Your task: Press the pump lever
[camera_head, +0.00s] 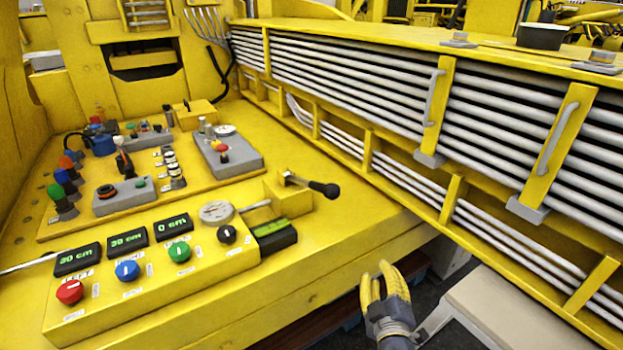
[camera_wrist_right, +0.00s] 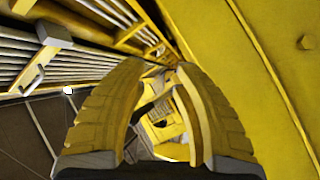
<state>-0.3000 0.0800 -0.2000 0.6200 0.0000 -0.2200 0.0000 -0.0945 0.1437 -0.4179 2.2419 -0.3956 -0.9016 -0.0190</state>
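The pump lever (camera_head: 323,188) has a black handle on a short metal arm and comes out of a yellow bracket at the right end of the control panel. My right gripper (camera_head: 379,272) is below and to the right of the lever, off the panel's front edge and apart from it. In the right wrist view its yellow fingers (camera_wrist_right: 158,75) stand apart with a gap between them, and nothing shows held. I cannot make out the lever in that view. My left gripper is not in view.
The front control box (camera_head: 215,262) carries red, blue, green and black knobs and lit displays. A raised panel with several coloured joysticks (camera_head: 63,185) lies behind it. A yellow boom with silver pipes (camera_head: 345,85) runs along the right. A pale bench (camera_head: 500,305) stands lower right.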

